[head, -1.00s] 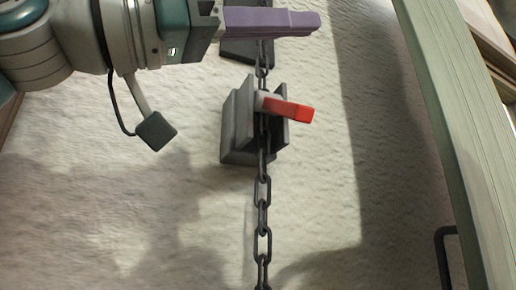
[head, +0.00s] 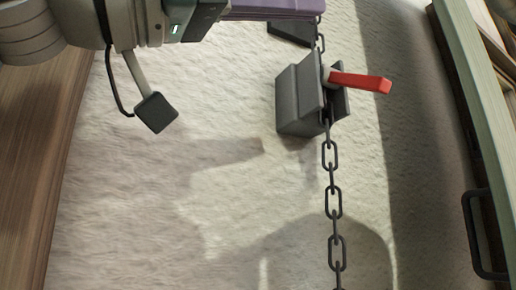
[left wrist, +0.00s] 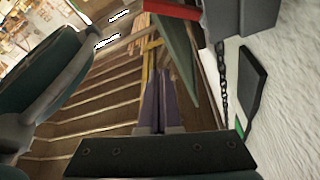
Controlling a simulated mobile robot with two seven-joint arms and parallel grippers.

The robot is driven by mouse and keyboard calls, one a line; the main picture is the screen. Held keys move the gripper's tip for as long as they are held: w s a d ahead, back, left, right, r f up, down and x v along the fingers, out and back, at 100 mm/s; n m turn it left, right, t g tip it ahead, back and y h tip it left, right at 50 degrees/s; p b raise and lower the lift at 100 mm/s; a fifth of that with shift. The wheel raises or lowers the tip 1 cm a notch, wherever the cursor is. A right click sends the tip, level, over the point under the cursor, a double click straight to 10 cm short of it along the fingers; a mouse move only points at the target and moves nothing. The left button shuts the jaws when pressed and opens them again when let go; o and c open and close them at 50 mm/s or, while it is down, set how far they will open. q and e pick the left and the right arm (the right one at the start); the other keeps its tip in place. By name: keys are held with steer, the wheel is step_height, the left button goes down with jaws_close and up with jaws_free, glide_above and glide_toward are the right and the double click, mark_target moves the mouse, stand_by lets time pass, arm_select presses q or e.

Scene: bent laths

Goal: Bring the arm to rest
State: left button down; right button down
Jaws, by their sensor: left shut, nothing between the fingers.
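My left gripper (head: 298,8) is at the top edge of the head view, its purple fingers pointing right and partly cut off. In the left wrist view its fingers (left wrist: 159,95) lie together, shut and empty. A grey block (head: 301,100) with a red lever (head: 360,82) is fixed on the pale rough wall, below the gripper in the head view and apart from it. The lever points right. The lever (left wrist: 172,10) and block (left wrist: 240,15) also show at the top of the left wrist view. My right gripper is not in view.
A dark chain (head: 334,202) hangs from the block; it also shows in the left wrist view (left wrist: 222,75). A green board (head: 478,75) and a dark handle (head: 484,235) are at the right. Wooden boards (head: 40,170) stand at the left. Bare wall lies between.

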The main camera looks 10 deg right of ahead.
arm_select(q)
steer(key=w+a+f+n+t+y, duration=0.1)
steer(key=a+f+n+t+y, duration=0.2)
steer(key=f, duration=0.8)
steer(key=w+a+f+n+y, duration=0.1)
steer(key=a+f+n+y, duration=0.3)
steer(key=f, duration=0.8)
steer(key=w+a+f+n+t+y, duration=0.15)
steer(key=f+n+y, duration=0.35)
steer(key=f, duration=0.6)
steer(key=s+a+f+n+g+y, duration=0.6)
steer(key=s+a+f+y, duration=0.3)
steer(key=s+a+f, duration=0.8)
step_height(320, 180, up, 33)
steer(key=s+p, duration=0.1)
steer(key=p, duration=3.3)
steer(key=shift+s+d, duration=0.2)
steer(key=shift+d, duration=0.1)
